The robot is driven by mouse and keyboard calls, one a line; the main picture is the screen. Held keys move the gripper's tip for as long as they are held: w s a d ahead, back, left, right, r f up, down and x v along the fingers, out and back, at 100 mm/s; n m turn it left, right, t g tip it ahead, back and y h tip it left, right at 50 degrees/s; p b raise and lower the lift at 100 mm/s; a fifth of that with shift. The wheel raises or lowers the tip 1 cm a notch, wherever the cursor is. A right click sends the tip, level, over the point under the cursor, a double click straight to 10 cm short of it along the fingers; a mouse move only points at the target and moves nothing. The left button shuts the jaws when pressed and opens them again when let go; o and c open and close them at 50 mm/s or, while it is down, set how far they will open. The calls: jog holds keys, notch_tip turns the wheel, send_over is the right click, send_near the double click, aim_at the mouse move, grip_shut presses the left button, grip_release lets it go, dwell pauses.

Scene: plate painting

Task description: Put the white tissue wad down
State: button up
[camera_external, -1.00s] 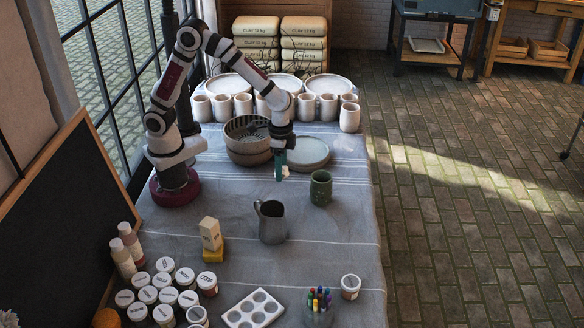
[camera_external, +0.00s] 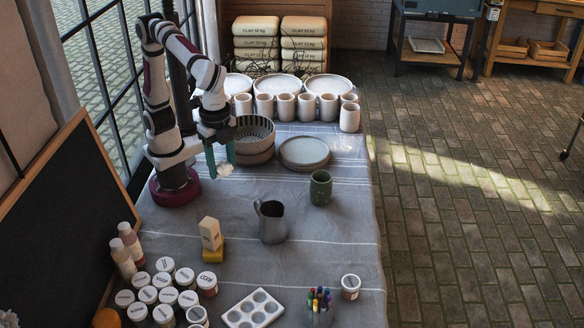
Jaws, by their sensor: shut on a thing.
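My gripper (camera_external: 220,163) has teal fingers pointing down at the table, left of the stacked bowls. The white tissue wad (camera_external: 224,169) is a small crumpled white lump at the fingertips, and my gripper is shut on it. The wad is low over the grey cloth; I cannot tell whether it touches the cloth.
Striped bowls (camera_external: 256,133) stand just right of my gripper, with stacked plates (camera_external: 304,151) beyond them. The grey cloth (camera_external: 240,195) is clear in front of my gripper.

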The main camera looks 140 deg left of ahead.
jog(key=shift+f, duration=0.15)
dwell(0.3)
jog(key=a+f+n, duration=0.4)
jog(key=f, duration=0.4)
jog(key=n, duration=0.5)
send_over(246, 229)
notch_tip(246, 229, down, 10)
jog(key=f, duration=0.1)
notch_tip(246, 229, down, 9)
jog(key=shift+r, duration=0.1)
jog(key=o, duration=1.3)
